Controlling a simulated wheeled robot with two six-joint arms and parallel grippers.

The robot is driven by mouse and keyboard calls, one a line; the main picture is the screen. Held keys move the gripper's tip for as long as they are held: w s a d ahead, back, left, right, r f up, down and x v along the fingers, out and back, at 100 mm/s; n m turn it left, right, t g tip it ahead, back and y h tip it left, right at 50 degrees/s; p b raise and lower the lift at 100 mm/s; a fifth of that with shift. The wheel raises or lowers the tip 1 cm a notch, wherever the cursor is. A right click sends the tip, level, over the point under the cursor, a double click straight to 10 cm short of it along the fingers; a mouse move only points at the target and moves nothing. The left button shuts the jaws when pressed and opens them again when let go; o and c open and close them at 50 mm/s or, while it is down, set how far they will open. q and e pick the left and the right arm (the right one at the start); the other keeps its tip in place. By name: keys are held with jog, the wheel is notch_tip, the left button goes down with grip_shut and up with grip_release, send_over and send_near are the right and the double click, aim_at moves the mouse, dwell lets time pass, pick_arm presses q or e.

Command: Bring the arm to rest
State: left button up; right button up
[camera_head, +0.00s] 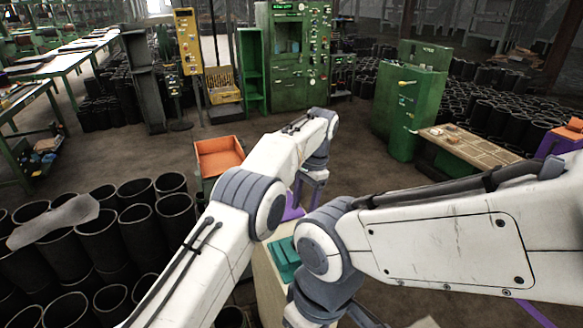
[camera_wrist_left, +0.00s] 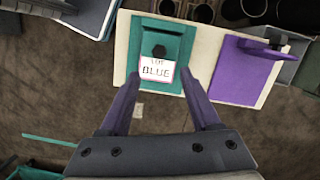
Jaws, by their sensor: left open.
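My left arm comes in from the left in the head view, with its gripper (camera_head: 306,192) small and partly hidden beyond the wrist. In the left wrist view the gripper (camera_wrist_left: 161,68) has its two purple fingers apart, with nothing between them. A purple fixture (camera_wrist_left: 240,65) stands on the board's right part. My right arm crosses from the right in the head view; its gripper is not visible.
Black rubber sleeves (camera_head: 100,240) stand crowded at left. An orange tray (camera_head: 218,155) lies beyond my left arm. Green cabinets (camera_head: 405,105) and a wooden-topped bench (camera_head: 470,145) stand at right. Open brown floor (camera_head: 365,165) lies between.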

pick_arm(q)
jog(key=s+a+r+n+h, duration=0.1)
jog(key=s+a+r, duration=0.1)
jog(key=s+r, duration=0.45)
jog(key=s+a+r+n+h, duration=0.1)
jog(key=s+r, duration=0.2)
jog(key=s, duration=0.6)
jog(key=s+a+f, duration=0.1)
jog(key=s+a, duration=0.2)
jog(key=s, duration=0.3)
jog(key=s+a+f+n, duration=0.1)
jog(key=s+a+f, duration=0.1)
jog(key=s+a, duration=0.2)
jog(key=s+a+f+n+t, duration=0.1)
jog(key=s+a, duration=0.2)
jog(key=s, duration=0.7)
jog(key=shift+a+f+h, duration=0.4)
